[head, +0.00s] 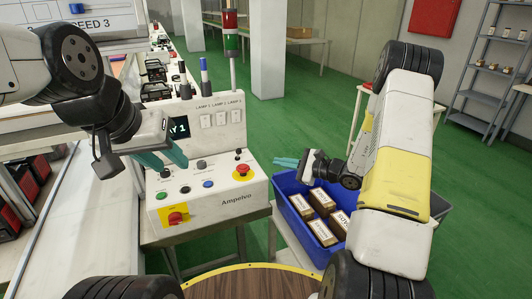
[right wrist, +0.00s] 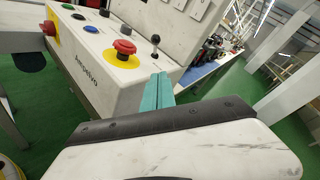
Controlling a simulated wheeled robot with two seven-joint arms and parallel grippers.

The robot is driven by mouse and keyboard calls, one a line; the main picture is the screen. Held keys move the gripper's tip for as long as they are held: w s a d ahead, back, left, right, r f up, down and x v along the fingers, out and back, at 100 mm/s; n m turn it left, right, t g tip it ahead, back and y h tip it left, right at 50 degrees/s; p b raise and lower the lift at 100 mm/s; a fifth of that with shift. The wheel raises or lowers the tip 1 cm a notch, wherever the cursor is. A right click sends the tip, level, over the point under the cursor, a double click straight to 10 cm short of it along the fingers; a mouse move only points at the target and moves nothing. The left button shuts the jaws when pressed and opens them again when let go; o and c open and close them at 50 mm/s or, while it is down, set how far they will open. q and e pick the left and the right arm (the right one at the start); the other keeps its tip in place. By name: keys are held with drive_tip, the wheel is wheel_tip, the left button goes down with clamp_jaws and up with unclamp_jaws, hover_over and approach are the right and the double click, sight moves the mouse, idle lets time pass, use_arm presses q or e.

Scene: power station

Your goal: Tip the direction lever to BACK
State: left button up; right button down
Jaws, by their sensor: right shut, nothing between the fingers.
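The control box (head: 215,190) marked Ampelvo has a sloped front panel. A small lever with a black knob (right wrist: 155,40) stands behind the red mushroom button (right wrist: 124,46) in the right wrist view; its knob also shows in the head view (head: 241,155). I cannot tell which marked position it is in. My right gripper (head: 277,162) is shut and empty, to the right of the box and apart from the lever; its teal fingers (right wrist: 160,78) show together in the right wrist view. My left gripper (head: 181,160) is open, its teal fingers over the left of the panel.
A blue crate (head: 284,213) with several brown boxes stands right of the box, under my right arm. A red and green signal tower (head: 231,45) rises behind the panel. A white bench (head: 95,210) lies at left. A wooden round top (head: 250,284) is in front.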

sight(251, 165)
drive_tip(key=x, duration=0.9)
drive_tip(key=shift+s, duration=0.1)
drive_tip(key=shift+a+r, duration=0.3)
drive_tip(key=shift+a, duration=0.25)
drive_tip(key=shift+a+r, duration=0.3)
drive_tip(key=shift+a, duration=0.25)
drive_tip(key=shift+w+a+r, duration=0.2)
drive_tip(key=shift+a+r, duration=0.05)
drive_tip(key=shift+a, duration=0.25)
drive_tip(key=shift+w+a+r+g+h, duration=0.1)
drive_tip(key=shift+w+r+g+h, duration=0.1)
drive_tip(key=shift+r+g+h, duration=0.15)
drive_tip(key=shift+w+a+r+m+g+h, duration=0.25)
drive_tip(key=shift+w+r+m+g+h, duration=0.45)
drive_tip(key=shift+g, duration=0.25)
drive_tip(key=shift+w+a+r+m+g+h, duration=0.15)
drive_tip(key=shift+w+m+g+h, duration=0.1)
drive_tip(key=shift+w+g+h, duration=0.15)
drive_tip(key=shift+w+a+r+m+g+h, duration=0.15)
drive_tip(key=shift+w+m+g, duration=0.15)
drive_tip(key=shift+g, duration=0.2)
drive_tip(key=shift+w+m+g, duration=0.25)
drive_tip(key=shift+w+g, duration=0.05)
drive_tip(key=shift+w, duration=0.05)
